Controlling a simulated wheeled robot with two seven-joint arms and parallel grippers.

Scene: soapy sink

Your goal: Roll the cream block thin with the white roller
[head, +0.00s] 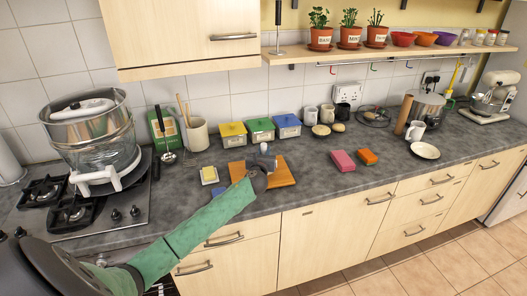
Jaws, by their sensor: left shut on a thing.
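My left arm in a green sleeve reaches in from the bottom left. Its grey gripper (262,164) is over the wooden board (281,175) on the worktop. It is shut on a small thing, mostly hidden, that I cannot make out. A small pale cream-yellow block (209,174) lies on the worktop left of the board, apart from the gripper. My right gripper is not in view.
Yellow, green and blue tubs (260,129) stand behind the board. A pink block (342,160) and an orange block (367,156) lie to its right. The front worktop right of the board is clear.

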